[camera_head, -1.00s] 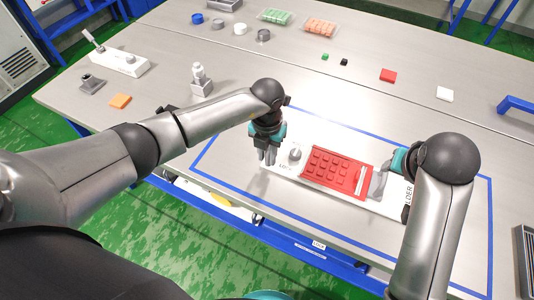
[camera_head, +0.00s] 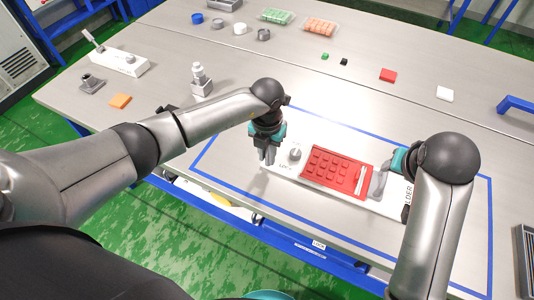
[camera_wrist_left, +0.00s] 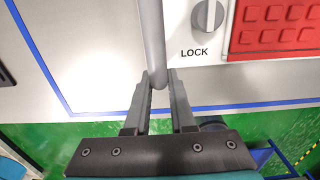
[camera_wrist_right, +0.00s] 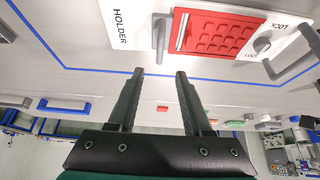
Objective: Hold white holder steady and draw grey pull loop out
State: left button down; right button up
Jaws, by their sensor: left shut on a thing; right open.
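The white holder (camera_head: 388,207) lies inside the blue tape outline and carries a red panel (camera_head: 332,170) and a grey lock knob (camera_head: 295,154). The grey pull loop (camera_wrist_left: 151,35) stands at the knob end of the holder. It also shows in the right wrist view (camera_wrist_right: 298,62). My left gripper (camera_wrist_left: 157,79) points down and is shut on the loop's bar. My right gripper (camera_wrist_right: 158,73) is open, with nothing between its fingertips. A grey upright grip (camera_wrist_right: 160,38) at the holder's other end is near but apart from those fingers. My right arm partly hides that end in the head view.
Behind the outline lie a red block (camera_head: 388,75), a white block (camera_head: 444,93) and small green and black cubes. A white bottle (camera_head: 199,80) and an orange tile (camera_head: 120,101) are at the left. A blue handle (camera_head: 516,105) stands at the right. The table's front edge is close.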

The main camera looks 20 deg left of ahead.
aim_at(387, 175)
jog(key=shift+d+r, duration=0.1)
jog(key=shift+c, duration=0.2)
jog(key=w+f, duration=0.1)
jog(key=f, duration=0.1)
jog(key=w+f+y, duration=0.1)
jog(key=w+f, duration=0.1)
jog(key=f, duration=0.1)
jog(key=w+d+f+g+y, duration=0.1)
jog(key=f, duration=0.2)
jog(key=shift+w, duration=0.25)
dwell(0.6)
jog(key=shift+c, duration=0.3)
grip_shut()
dwell(1.1)
